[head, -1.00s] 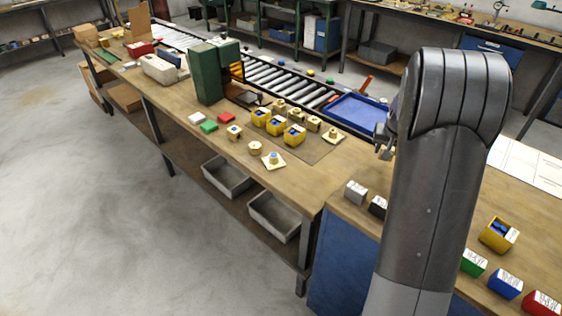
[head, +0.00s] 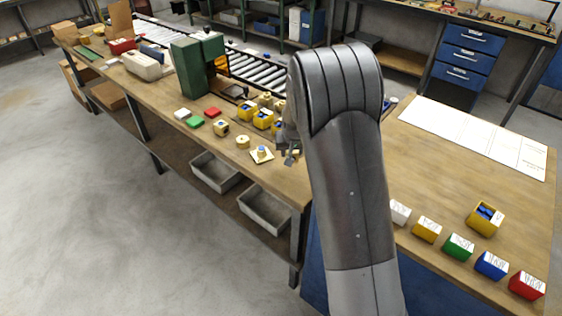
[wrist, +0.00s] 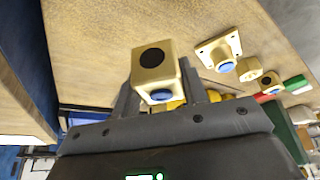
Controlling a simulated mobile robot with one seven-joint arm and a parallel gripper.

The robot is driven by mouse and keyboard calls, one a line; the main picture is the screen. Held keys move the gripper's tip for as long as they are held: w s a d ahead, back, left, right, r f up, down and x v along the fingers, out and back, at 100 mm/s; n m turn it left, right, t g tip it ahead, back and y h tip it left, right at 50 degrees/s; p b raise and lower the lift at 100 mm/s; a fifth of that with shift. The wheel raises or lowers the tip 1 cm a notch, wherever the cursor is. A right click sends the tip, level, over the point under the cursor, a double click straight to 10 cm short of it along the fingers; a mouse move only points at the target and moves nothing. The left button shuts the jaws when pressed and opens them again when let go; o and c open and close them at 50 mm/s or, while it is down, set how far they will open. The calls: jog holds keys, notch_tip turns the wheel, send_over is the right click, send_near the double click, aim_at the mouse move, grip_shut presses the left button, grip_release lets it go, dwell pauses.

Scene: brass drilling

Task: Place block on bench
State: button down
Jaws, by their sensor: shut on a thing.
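My gripper (wrist: 165,95) is shut on a brass block with a round black hole and a blue bore, held between its fingers in the wrist view (wrist: 153,62). In the head view my gripper (head: 289,150) is partly hidden behind my arm, and I cannot make out the held block there. The wooden bench (head: 285,178) lies below, by its near right end. I cannot tell how high the block is above it.
A flanged brass part (head: 261,154), a round brass piece (head: 243,141) and a brass cube (head: 221,128) stand nearby. Yellow blocks (head: 246,112) stand behind them. A green press (head: 190,70) stands further left. The right bench (head: 440,150) holds a row of coloured blocks.

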aim_at(282, 166)
jog(key=a+f, duration=0.1)
jog(key=w+a, duration=0.1)
jog(key=shift+w+a+f, duration=0.15)
jog(key=shift+a+f, duration=0.25)
jog(key=shift+f, duration=2)
jog(key=shift+f, duration=0.15)
jog(key=c, duration=0.8)
grip_release()
jog(key=shift+c, duration=0.2)
